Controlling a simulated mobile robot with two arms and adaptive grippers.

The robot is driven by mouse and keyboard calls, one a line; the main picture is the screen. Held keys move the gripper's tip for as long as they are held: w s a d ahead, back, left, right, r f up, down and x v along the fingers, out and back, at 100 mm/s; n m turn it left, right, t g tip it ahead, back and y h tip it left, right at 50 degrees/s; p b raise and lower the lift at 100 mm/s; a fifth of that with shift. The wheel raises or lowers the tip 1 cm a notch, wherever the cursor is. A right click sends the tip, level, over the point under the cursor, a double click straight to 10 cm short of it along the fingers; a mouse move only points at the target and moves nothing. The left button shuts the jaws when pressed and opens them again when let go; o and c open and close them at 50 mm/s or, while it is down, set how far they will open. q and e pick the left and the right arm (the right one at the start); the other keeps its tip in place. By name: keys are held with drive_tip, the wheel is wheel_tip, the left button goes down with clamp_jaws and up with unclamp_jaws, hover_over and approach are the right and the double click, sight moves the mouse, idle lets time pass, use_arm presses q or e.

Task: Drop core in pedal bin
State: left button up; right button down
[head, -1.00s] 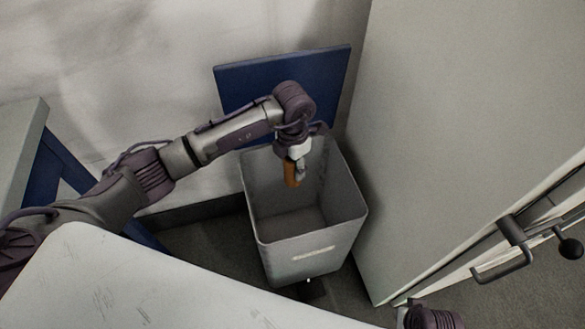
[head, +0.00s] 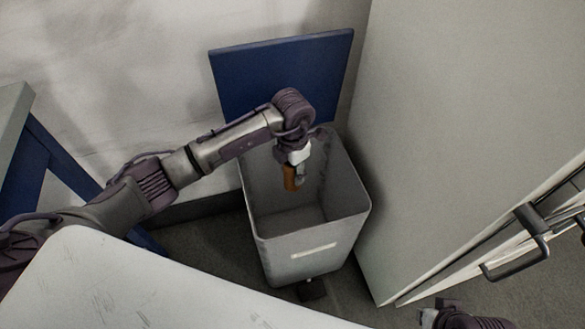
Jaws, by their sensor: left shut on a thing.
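The pedal bin (head: 310,250) is a grey, open-topped box on the floor, and its blue lid (head: 282,72) stands raised at the back. Its inside looks empty. My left gripper (head: 293,172) points down over the bin's opening, near the left and back side. It is shut on the core (head: 290,179), a small orange-brown piece that hangs below the rim line in this view. The fingers hide part of the core. My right gripper (head: 428,317) shows only in part at the bottom edge, and its fingers cannot be made out clearly.
A pale table top (head: 130,285) fills the lower left in front of the bin. A blue-legged table (head: 28,150) stands at the left. A large pale cabinet (head: 460,130) with a dark handle (head: 520,262) stands close on the right.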

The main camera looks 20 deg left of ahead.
use_arm(q)
drive_tip(key=shift+f, duration=0.15)
drive_tip(key=o, duration=1.1)
drive_tip(key=shift+o, duration=0.2)
wheel_tip(320, 180, up, 12)
